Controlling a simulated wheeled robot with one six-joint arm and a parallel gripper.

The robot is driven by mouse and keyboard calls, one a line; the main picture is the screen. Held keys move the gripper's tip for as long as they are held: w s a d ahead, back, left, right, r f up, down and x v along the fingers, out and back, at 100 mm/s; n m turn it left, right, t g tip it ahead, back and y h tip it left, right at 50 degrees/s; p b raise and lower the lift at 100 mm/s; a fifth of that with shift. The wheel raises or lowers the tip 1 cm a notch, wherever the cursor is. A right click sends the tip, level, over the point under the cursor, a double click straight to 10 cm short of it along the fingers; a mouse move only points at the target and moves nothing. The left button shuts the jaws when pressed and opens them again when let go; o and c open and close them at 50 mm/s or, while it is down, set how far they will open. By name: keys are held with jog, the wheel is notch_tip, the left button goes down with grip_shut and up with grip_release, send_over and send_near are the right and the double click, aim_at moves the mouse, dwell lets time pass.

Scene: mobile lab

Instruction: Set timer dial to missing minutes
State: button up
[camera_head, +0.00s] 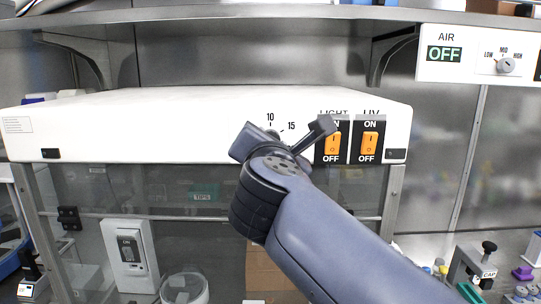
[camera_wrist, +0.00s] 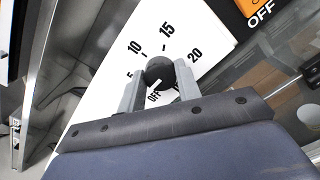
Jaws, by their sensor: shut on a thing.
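The dark round timer dial (camera_wrist: 160,71) sits on the white front panel of a cabinet (camera_head: 180,125). In the wrist view the numbers 5, 10, 15 and 20 and the word OFF show around it; I cannot tell clearly where its pointer stands. My gripper (camera_wrist: 158,88) is shut on the dial, with one grey finger on each side of it. In the head view my gripper (camera_head: 284,142) covers most of the dial, and only the 10 and 15 marks show above it.
Orange LIGHT (camera_head: 333,144) and UV (camera_head: 369,145) rocker switches sit close to the right of my gripper. An AIR panel (camera_head: 470,67) reading OFF hangs at upper right. Below are a glass front, a white switch box (camera_head: 130,255) and a white tub (camera_head: 185,288).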

jog(key=m+b, duration=0.4)
jog(key=m, duration=0.1)
jog(key=shift+f+m, duration=0.1)
jog(key=shift+m, duration=0.2)
dwell(0.5)
jog(key=o, duration=1)
jog(key=s+b, duration=0.2)
jog(key=s, duration=0.8)
jog(key=shift+s+a, duration=0.15)
jog(key=shift+s, duration=0.25)
